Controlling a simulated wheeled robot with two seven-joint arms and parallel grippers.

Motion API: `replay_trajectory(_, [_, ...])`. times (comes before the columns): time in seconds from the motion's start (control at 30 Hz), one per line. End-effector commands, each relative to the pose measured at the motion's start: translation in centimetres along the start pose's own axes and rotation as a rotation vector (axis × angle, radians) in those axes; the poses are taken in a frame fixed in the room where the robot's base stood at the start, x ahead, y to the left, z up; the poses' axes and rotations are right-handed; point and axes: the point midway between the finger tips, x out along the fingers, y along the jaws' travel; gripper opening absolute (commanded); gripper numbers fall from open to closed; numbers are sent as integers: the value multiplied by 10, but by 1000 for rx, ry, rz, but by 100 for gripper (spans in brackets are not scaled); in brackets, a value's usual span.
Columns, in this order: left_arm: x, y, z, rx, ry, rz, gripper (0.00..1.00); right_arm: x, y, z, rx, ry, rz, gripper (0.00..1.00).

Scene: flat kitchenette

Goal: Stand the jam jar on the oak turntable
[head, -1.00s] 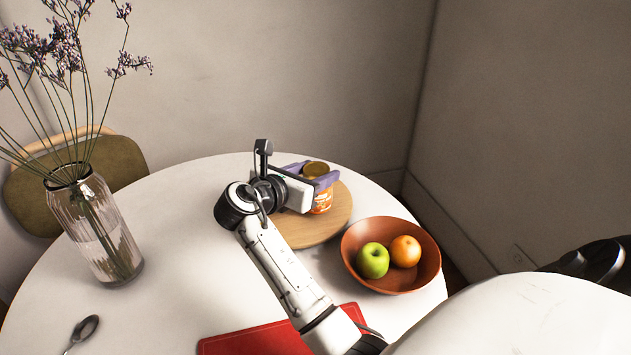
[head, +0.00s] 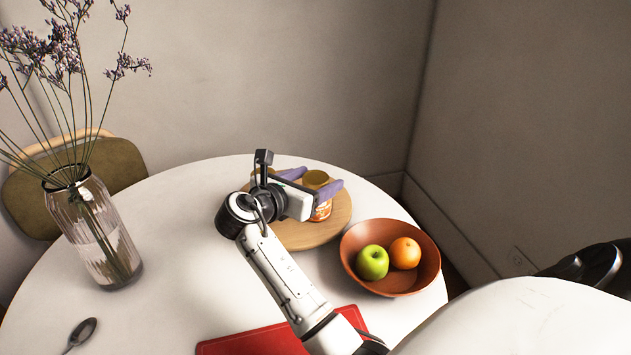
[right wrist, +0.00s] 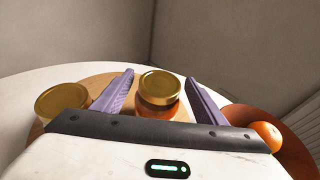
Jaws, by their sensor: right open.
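A jam jar (head: 322,212) with a gold lid and orange label stands upright on the round oak turntable (head: 335,228). It also shows in the right wrist view (right wrist: 158,90), between the two purple fingers. My right gripper (head: 322,178) is open, with one finger on each side of the jar and a visible gap in the wrist view. A second gold-lidded jar (right wrist: 58,102) is at the left in the wrist view; in the head view it is mostly hidden behind my right gripper. My left gripper is not in view.
A terracotta bowl (head: 350,267) with a green apple (head: 372,262) and an orange (head: 404,253) sits right of the turntable. A glass vase (head: 95,235) of flowers stands at left. A red mat (head: 255,343) and a spoon (head: 82,330) lie near the front.

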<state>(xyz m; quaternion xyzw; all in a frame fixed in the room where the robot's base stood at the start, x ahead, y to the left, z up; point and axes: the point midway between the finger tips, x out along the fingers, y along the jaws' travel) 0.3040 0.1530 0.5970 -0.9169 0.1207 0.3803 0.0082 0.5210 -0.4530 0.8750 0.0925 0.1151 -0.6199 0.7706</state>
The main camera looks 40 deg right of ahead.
Motion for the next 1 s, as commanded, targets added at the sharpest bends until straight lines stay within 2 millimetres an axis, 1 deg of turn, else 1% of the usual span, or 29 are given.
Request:
replay_trajectory(0.17, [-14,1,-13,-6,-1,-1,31,-21,0,5,-3,4,1,66])
replay_trajectory(0.27, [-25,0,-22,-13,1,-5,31,-40,0,6,-4,4,2,66])
replay_trajectory(0.47, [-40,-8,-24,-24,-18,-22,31,-80,0,6,-3,4,1,66])
replay_trajectory(0.6, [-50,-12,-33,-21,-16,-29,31,-103,0,4,-2,3,1,66])
replay_trajectory(0.7, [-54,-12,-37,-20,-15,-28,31,-113,0,2,-1,2,0,66])
replay_trajectory(0.8, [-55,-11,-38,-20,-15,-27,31,-118,0,1,0,1,-1,66])
replay_trajectory(1.0, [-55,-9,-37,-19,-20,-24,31,-120,0,0,1,0,0,66])
